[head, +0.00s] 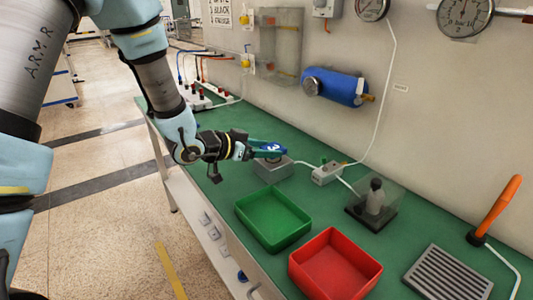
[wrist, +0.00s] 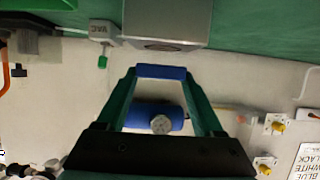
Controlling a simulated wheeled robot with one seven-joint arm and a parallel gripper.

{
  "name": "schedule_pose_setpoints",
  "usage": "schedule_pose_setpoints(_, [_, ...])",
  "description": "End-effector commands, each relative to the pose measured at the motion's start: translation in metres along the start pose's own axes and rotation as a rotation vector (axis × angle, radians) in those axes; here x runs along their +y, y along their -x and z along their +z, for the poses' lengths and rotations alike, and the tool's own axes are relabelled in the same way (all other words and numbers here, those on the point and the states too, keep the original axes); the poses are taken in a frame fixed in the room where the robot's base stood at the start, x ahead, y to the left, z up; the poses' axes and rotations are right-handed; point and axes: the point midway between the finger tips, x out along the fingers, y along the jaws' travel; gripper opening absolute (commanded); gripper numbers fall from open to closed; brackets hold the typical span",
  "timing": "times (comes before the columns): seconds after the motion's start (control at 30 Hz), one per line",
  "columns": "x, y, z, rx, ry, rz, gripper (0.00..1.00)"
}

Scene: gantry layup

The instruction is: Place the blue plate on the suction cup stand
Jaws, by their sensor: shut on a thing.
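My gripper (head: 271,151) is shut on the blue plate (head: 270,147), which shows between the two green fingers. In the wrist view the plate (wrist: 161,72) appears edge-on as a blue bar between the fingertips. The suction cup stand (head: 273,173) is a grey metal block on the green bench top, just below the plate in the head view. In the wrist view, which is upside down, the stand (wrist: 166,20) shows with a dark round spot on its face. A narrow gap of wall separates plate and stand there. The plate hides part of the stand's top in the head view.
A green tray (head: 272,240) and a red tray (head: 334,292) stand nearer on the bench. A white valve box (head: 328,173) with a hose is right of the stand. A clear-covered fixture (head: 375,205) is farther right. A blue tank (head: 336,87) hangs on the wall behind.

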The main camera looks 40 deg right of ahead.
Motion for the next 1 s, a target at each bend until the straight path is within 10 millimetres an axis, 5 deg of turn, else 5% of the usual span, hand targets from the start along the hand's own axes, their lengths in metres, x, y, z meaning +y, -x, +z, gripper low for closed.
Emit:
schedule_pose_setpoints(0.57, [0.0, -0.009, 0.021, 0.001, -0.002, 0.0, 0.14])
schedule_pose_setpoints(0.6, [0.0, -0.009, 0.021, 0.001, -0.002, 0.0, 0.71])
schedule_pose_setpoints(0.83, [0.0, -0.008, 0.02, 0.0, -0.002, 0.0, 0.97])
schedule_pose_setpoints(1.0, [0.0, -0.008, 0.02, 0.0, -0.001, 0.0, 0.99])
